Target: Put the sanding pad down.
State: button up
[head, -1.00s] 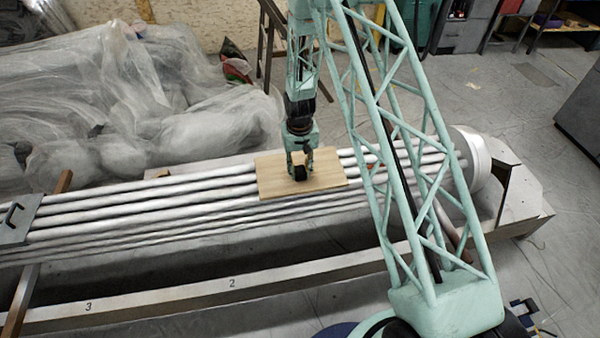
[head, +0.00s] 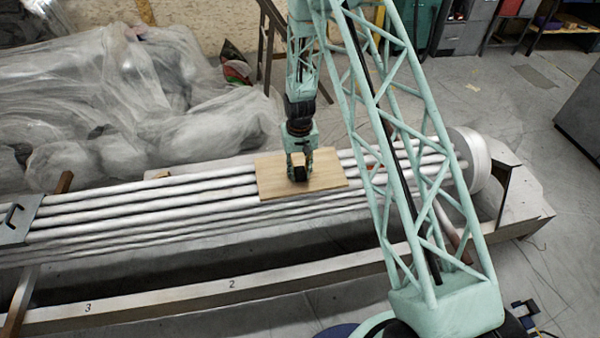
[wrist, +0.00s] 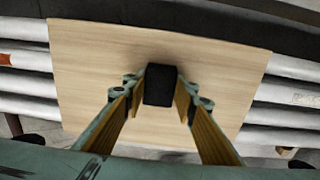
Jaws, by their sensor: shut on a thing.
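The sanding pad shows as a small dark block (head: 300,174) over the middle of a pale wooden board (head: 269,183). My gripper (head: 299,165) points down at the board and is shut on the block. In the wrist view, the block (wrist: 160,84) sits between the two fingertips of my gripper (wrist: 160,98), above the board (wrist: 90,60). The block looks very close to the board. I cannot tell whether it touches it. The board lies across several pale pipes.
The pipes (head: 150,205) run from the left to a round white end (head: 472,160) at the right. A grey plate with a black handle (head: 17,218) lies on them at the far left. A numbered metal beam (head: 190,292) runs in front. Plastic sheeting (head: 120,100) is heaped behind.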

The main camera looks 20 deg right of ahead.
aim_at(300, 171)
jog(key=o, duration=0.9)
jog(key=shift+f, duration=0.75)
jog(key=shift+r, duration=0.1)
jog(key=shift+r, duration=0.2)
jog(key=shift+r+p, duration=1.9)
jog(key=shift+r, duration=4.7)
